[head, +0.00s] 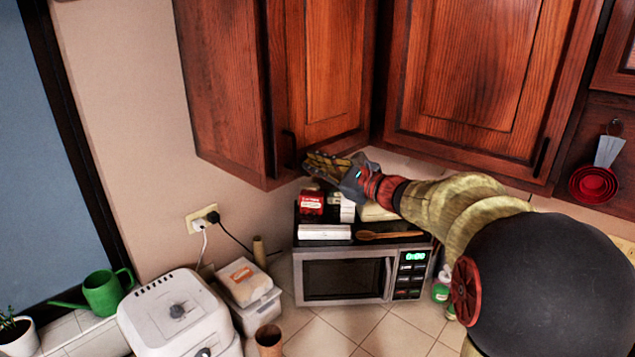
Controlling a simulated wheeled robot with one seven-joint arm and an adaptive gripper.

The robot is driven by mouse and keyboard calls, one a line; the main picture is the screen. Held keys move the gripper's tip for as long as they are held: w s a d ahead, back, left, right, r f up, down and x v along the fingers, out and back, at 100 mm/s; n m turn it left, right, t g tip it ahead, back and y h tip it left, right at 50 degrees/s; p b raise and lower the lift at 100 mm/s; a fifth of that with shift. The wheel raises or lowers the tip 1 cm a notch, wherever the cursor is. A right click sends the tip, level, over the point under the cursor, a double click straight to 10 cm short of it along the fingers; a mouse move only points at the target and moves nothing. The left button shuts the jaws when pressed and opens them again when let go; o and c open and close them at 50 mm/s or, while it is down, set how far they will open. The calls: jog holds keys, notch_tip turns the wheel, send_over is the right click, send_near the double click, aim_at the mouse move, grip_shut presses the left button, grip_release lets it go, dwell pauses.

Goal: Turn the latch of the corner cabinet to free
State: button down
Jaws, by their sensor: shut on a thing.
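The corner cabinet (333,65) is a reddish-brown wooden wall cabinet with its door closed. A dark vertical handle (289,148) is on the lower left of its door. My gripper (308,161) reaches in from the right, its yellowish fingers at the lower edge of the door, just right of the handle. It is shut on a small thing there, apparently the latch. The fingers cover that spot, so the latch itself and which way it is turned cannot be made out.
Below stands a microwave (343,279) with boxes and a wooden spoon (390,235) on top. A second wall cabinet (480,75) is close on the right. A white appliance (178,310) and a green watering can (107,292) are at lower left. Red measuring cups (593,184) hang at right.

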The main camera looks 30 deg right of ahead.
jog(key=n+b, duration=0.2)
jog(key=b, duration=0.2)
jog(key=a+f+n+b, duration=0.1)
jog(key=n+b, duration=0.1)
jog(key=b, duration=0.2)
jog(key=f+n+b, duration=0.1)
jog(key=n+b, duration=0.1)
jog(key=b, duration=0.3)
jog(key=shift+s+a+f, duration=0.2)
jog(key=shift+s+a, duration=0.1)
jog(key=n+b, duration=0.2)
jog(key=b, duration=0.1)
jog(key=f+n+b, duration=0.1)
jog(key=n+b, duration=0.1)
jog(key=b, duration=0.2)
jog(key=n+b, duration=0.1)
jog(key=b, duration=0.2)
jog(key=shift+a+f+n+b, duration=0.3)
jog(key=shift+f+n+b, duration=0.1)
jog(key=c, duration=1.8)
grip_release()
jog(key=shift+c, duration=0.2)
jog(key=shift+s+r, duration=0.1)
